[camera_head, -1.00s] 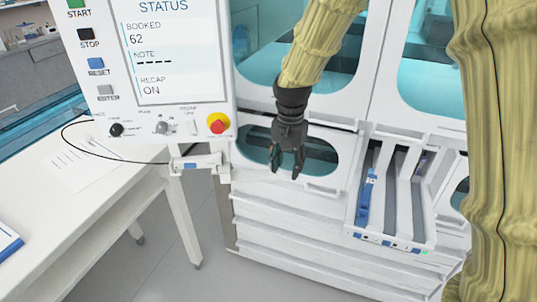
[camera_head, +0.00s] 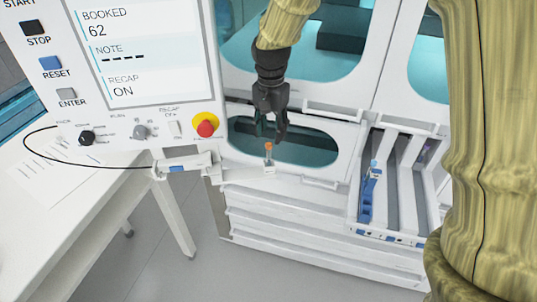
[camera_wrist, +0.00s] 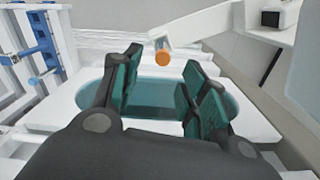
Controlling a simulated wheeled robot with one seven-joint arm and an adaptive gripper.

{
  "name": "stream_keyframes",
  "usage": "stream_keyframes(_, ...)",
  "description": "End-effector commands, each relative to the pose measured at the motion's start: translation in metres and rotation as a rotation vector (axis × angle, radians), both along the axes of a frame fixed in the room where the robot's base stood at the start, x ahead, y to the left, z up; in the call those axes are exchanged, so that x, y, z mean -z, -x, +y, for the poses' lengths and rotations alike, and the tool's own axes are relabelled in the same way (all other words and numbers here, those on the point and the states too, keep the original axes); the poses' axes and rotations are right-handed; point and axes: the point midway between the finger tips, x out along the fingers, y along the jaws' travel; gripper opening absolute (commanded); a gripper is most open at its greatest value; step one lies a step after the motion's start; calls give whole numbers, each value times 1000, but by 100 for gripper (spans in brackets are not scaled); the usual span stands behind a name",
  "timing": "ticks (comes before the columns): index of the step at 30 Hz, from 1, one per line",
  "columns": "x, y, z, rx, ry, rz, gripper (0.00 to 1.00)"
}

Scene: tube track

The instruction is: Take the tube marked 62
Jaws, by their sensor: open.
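A tube with an orange cap (camera_head: 268,147) stands in a small white holder (camera_head: 269,169) that sticks out from the machine's front. No number can be read on it. In the wrist view its orange cap (camera_wrist: 162,58) shows just beyond and between my fingertips. My gripper (camera_head: 269,134) points down, open and empty, just above the cap in the head view. In the wrist view my gripper (camera_wrist: 162,78) shows its green finger pads spread apart. The panel screen (camera_head: 150,50) reads "BOOKED 62", a dashed "NOTE" and "RECAP ON".
A slotted rack (camera_head: 395,185) with a blue piece (camera_head: 368,195) is at the right. The control panel with a red stop button (camera_head: 206,128) stands at the left, close to the holder. A white table (camera_head: 95,215) is at lower left. Behind my gripper is a windowed cabinet front.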

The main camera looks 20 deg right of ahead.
Motion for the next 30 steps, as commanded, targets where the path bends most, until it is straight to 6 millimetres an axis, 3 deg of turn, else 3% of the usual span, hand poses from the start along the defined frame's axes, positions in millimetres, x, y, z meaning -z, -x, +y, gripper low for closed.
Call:
stream_keyframes(8,12,1,1,3,0,1,43)
stream_keyframes(19,49,1,4,5,-1,1,43)
stream_keyframes(30,56,1,4,4,0,0,43)
